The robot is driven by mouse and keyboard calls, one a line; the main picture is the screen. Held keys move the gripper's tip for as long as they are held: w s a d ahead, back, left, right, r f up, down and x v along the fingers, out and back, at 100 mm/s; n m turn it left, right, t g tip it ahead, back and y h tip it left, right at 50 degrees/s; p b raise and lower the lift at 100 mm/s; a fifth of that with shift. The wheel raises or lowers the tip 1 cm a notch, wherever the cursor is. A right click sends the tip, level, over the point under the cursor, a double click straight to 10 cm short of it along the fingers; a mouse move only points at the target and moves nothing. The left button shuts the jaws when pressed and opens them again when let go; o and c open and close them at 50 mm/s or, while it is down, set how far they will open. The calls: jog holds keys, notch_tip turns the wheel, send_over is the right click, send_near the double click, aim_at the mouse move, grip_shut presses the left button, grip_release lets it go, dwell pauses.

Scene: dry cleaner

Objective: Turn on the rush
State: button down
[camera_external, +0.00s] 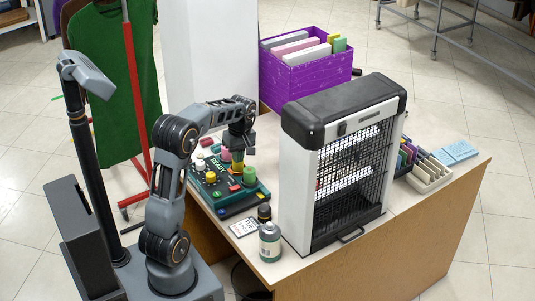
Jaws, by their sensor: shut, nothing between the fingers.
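A dark green control panel (216,193) lies on the counter near its left end. It carries several coloured knobs or buttons: a yellow one (211,177), a green one (249,175), a red one (234,187) and a pale one (200,165). Their labels are too small to read, so I cannot tell which is the rush control. My gripper (238,168) points down over the back right part of the panel, shut and empty. Its tips are close to the buttons there; I cannot tell whether they touch. The gripper hides part of the panel behind it.
A tall black-and-white device with a grille (345,165) stands right of the panel. A bottle (270,242), a dark jar (264,213) and a small card (243,228) are at the front edge. A purple crate (306,78) is behind. A green garment (113,80) hangs at left.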

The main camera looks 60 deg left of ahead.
aim_at(231, 189)
jog(key=shift+w+r, duration=0.2)
jog(key=shift+r, duration=1.45)
jog(key=shift+f, duration=0.1)
jog(key=s+b, duration=0.1)
jog(key=b, duration=0.2)
jog(key=shift+s+a, duration=0.1)
jog(key=shift+s, duration=0.1)
jog(key=f, duration=0.4)
jog(key=s+f+b, duration=0.1)
jog(key=f, duration=0.3)
jog(key=f+b, duration=0.1)
jog(key=f, duration=0.4)
jog(key=shift+s+f, duration=0.1)
jog(key=shift+s, duration=0.25)
jog(key=shift+f, duration=0.2)
jog(key=shift+f, duration=0.1)
